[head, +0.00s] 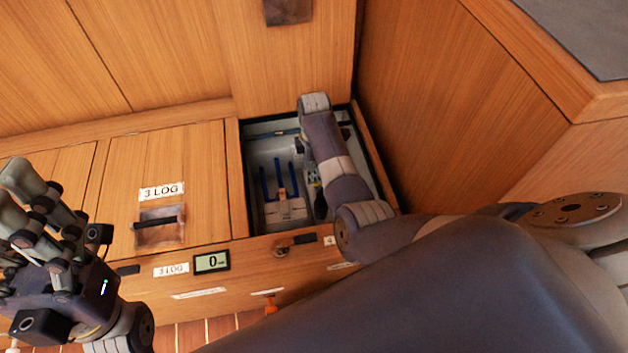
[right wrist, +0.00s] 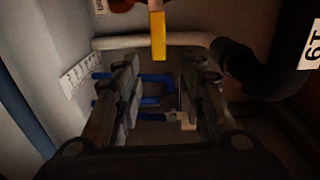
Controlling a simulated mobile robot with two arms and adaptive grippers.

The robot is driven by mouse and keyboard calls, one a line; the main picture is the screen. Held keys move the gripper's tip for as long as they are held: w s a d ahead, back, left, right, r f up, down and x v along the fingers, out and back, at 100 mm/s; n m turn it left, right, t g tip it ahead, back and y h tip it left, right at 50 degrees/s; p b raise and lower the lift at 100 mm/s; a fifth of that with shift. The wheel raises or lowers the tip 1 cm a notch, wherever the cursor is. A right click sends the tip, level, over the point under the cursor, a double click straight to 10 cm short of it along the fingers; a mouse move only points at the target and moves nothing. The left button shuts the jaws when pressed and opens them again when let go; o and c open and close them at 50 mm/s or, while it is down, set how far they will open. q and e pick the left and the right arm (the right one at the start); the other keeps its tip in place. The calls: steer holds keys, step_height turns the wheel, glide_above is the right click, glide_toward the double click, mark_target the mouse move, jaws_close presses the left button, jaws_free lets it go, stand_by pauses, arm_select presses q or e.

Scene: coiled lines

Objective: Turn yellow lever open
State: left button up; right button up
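The yellow lever (right wrist: 157,36) hangs down at the top centre of the right wrist view, below a reddish-brown fitting (right wrist: 122,4). I cannot make it out in the head view. My right gripper (right wrist: 160,88) is open, its two dark fingers apart with nothing gripped between them. The lever shows above and beyond the gap, apart from the fingers as far as I can tell. In the head view my right arm reaches down into the open compartment (head: 249,178) and its fingers are hidden. My left gripper (head: 28,212) hangs at the left edge, its opening unclear.
Blue handles (right wrist: 155,82) show behind the right fingers, and upright in the compartment (head: 265,184). A pale pipe (right wrist: 125,43) and a thick black hose (right wrist: 272,80) cross the wrist view. A closed "3 LOG" hatch (head: 196,192) lies left; a wooden wall (head: 450,110) rises right.

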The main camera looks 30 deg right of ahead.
step_height(320, 180, down, 5)
steer(key=shift+f+b, duration=0.15)
steer(key=shift+b, duration=1)
jaws_close()
